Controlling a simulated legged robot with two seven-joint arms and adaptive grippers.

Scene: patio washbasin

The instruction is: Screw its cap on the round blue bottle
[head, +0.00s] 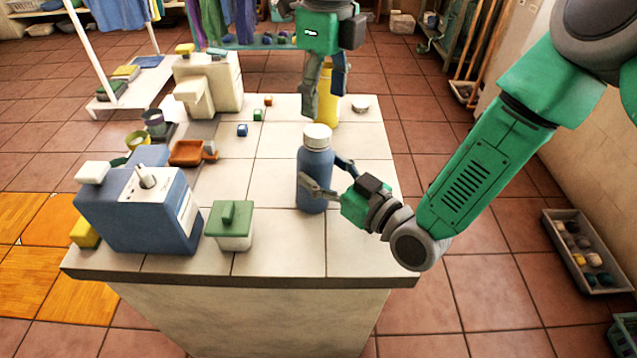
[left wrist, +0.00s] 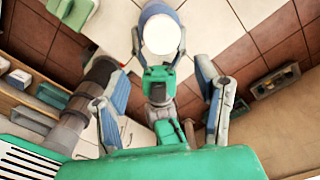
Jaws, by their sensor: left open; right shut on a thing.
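The round blue bottle (head: 315,182) stands upright on the tiled counter, near its right edge. Its white cap (head: 317,137) sits on the bottle's top; how tightly it is seated cannot be told. My right gripper (head: 331,176) is shut around the bottle's middle from the right. My left gripper (head: 324,104) points down, open and empty, above and a little behind the cap, apart from it. In the left wrist view the cap (left wrist: 161,34) shows as a white disc near the top edge, beyond my open fingers, with the blue bottle (left wrist: 156,8) partly hidden behind it.
A yellow bottle (head: 328,108) stands behind the blue one, partly hidden by my left fingers. A small white round thing (head: 360,104) lies at the back right. A green-lidded box (head: 230,228) and a blue dispenser (head: 150,212) stand left. The counter's front right is clear.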

